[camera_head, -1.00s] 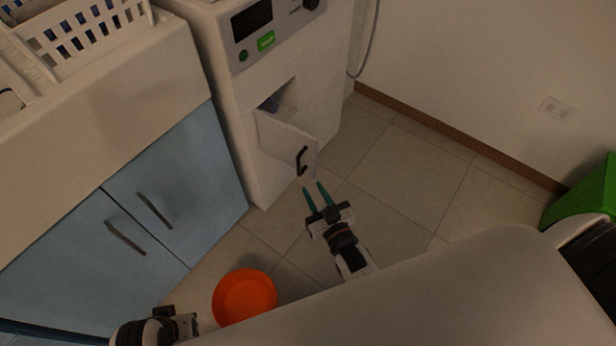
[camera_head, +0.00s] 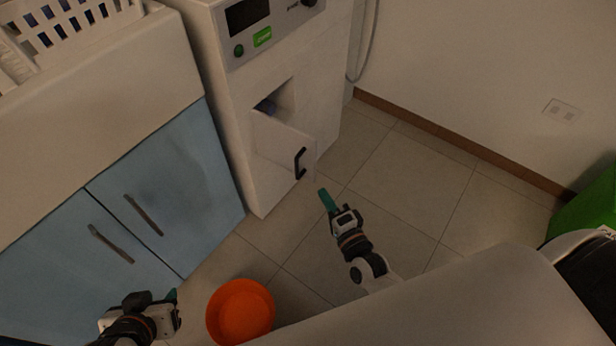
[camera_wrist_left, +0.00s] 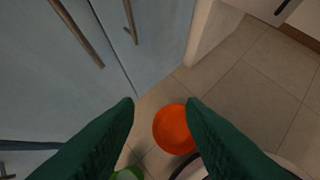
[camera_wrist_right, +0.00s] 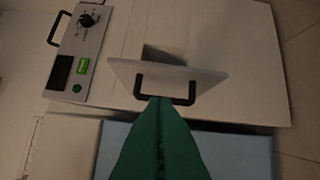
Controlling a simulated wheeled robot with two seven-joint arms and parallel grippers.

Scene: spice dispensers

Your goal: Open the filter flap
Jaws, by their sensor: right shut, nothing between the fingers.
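The filter flap (camera_head: 285,142), a white panel with a black handle (camera_head: 300,162), stands swung outward on the lower front of the white machine (camera_head: 240,120). The recess behind it (camera_head: 284,97) shows, with something bluish inside. My right gripper (camera_head: 323,192) is shut and empty, just below and right of the handle. In the right wrist view its closed green fingers (camera_wrist_right: 160,102) point at the flap (camera_wrist_right: 190,75) and overlap the handle (camera_wrist_right: 181,99); I cannot tell whether they touch. My left gripper (camera_wrist_left: 158,104) is open and empty near the blue cabinet, at the head view's lower left.
An orange bowl (camera_head: 240,312) stands on the floor beside my left gripper. Blue cabinet doors (camera_head: 150,200) with bar handles are left of the machine. A white basket (camera_head: 60,30) is on the counter. A green bin (camera_head: 590,215) is at right. Tiled floor (camera_head: 390,190) is clear.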

